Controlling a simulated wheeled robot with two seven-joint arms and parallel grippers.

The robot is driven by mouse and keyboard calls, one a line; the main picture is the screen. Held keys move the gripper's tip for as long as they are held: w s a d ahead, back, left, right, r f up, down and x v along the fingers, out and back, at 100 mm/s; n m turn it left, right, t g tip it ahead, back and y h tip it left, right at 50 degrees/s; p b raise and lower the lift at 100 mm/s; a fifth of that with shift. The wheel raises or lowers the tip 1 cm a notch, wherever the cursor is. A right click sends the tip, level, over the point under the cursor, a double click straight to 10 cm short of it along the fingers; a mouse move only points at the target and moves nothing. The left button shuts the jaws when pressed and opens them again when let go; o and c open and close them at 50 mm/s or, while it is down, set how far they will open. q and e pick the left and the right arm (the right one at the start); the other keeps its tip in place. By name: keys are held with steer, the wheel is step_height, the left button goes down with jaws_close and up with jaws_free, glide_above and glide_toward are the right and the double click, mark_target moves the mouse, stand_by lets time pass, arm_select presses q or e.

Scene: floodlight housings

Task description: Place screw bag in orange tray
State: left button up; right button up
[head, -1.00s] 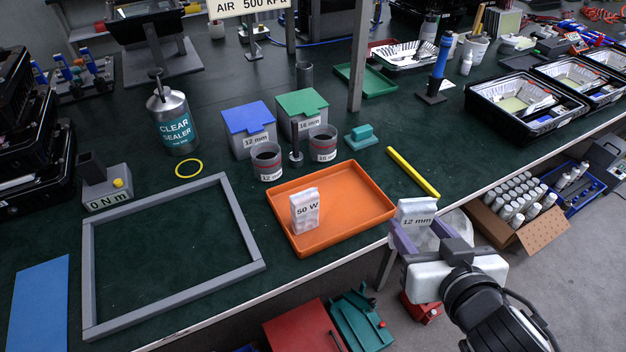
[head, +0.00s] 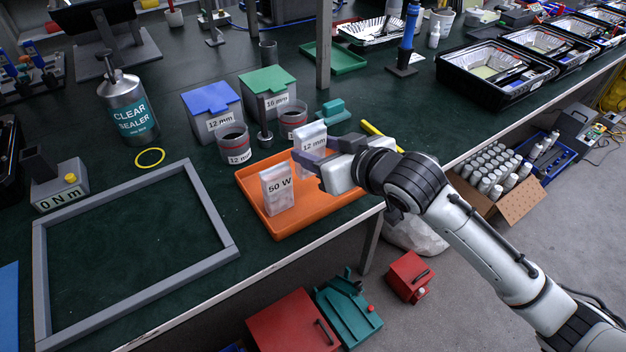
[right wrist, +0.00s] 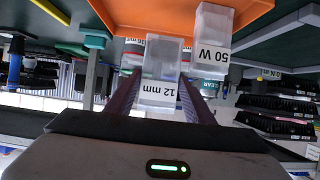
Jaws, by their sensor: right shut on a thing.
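The orange tray (head: 250,193) lies on the green bench top near its front edge. A clear bag labelled 50 W (head: 278,190) stands upright in its left part. My right gripper (head: 312,158) is over the back right part of the tray and is shut on a screw bag labelled 12 mm (head: 311,137). In the right wrist view the 12 mm bag (right wrist: 161,75) sits between both fingers, and the 50 W bag (right wrist: 211,45) is beside it. I cannot tell whether the held bag touches the tray floor. My left gripper is not in view.
Behind the tray stand a blue-lidded box (head: 212,113), a green-lidded box (head: 266,90) and two dark-filled cups. A yellow bar (head: 375,131) lies behind my right wrist. A grey frame (head: 228,226) lies left of the tray.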

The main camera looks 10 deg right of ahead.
steer(key=shift+f+b, duration=0.4)
steer(key=shift+f, duration=2.8)
steer(key=shift+f, duration=0.1)
steer(key=o, duration=1)
steer(key=shift+f, duration=0.1)
steer(key=v, duration=1.2)
steer(key=s+f+g+h, duration=0.1)
steer(key=s+f, duration=0.5)
steer(key=f, duration=0.3)
steer(key=s+d+f+m+g, duration=0.1)
steer(key=s+f, duration=0.4)
steer(key=f, duration=0.4)
steer(key=s+f+m+g+h+p, duration=0.1)
steer(key=s+f, duration=0.5)
steer(key=f, duration=0.4)
steer(key=shift+s+d+h, duration=0.2)
steer(key=shift+s+h, duration=0.1)
steer(key=shift+s, duration=0.05)
